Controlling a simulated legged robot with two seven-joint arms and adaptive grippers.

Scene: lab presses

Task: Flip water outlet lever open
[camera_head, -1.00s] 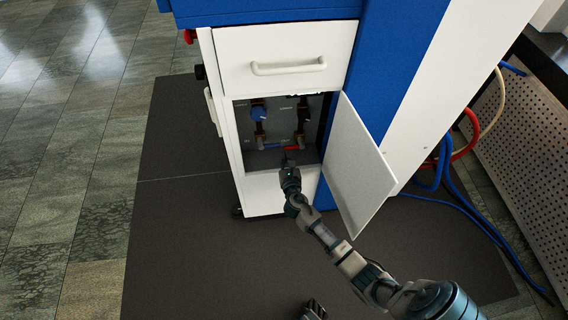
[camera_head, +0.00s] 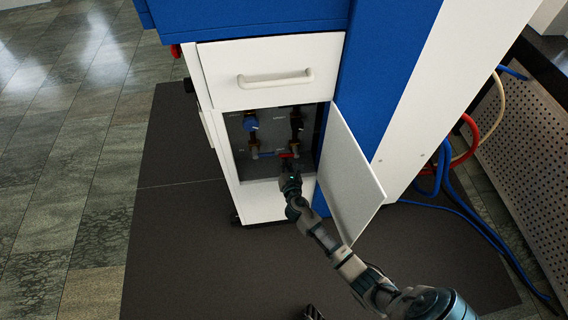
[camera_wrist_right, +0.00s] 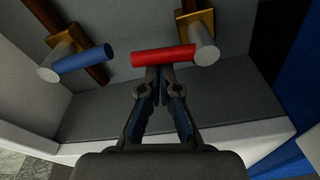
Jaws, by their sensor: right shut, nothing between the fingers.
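Inside the open cabinet compartment are two valve levers. A blue lever (camera_head: 269,155) sits on the left and a red lever (camera_head: 289,155) on the right. In the right wrist view, the blue lever (camera_wrist_right: 84,58) and red lever (camera_wrist_right: 163,55) both lie roughly horizontal, their free ends facing each other. I cannot read which one is the water outlet. My right gripper (camera_head: 288,168) reaches into the compartment; in its wrist view the fingertips (camera_wrist_right: 158,70) are together, just below the red lever, with nothing held. A dark tip at the bottom edge may be my left gripper (camera_head: 313,313), mostly cut off.
The white cabinet door (camera_head: 350,180) stands open to the right of my right forearm. A drawer with a handle (camera_head: 275,79) is above the compartment. The compartment floor has a raised front lip (camera_wrist_right: 240,140). Blue and red hoses (camera_head: 446,175) hang at the right.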

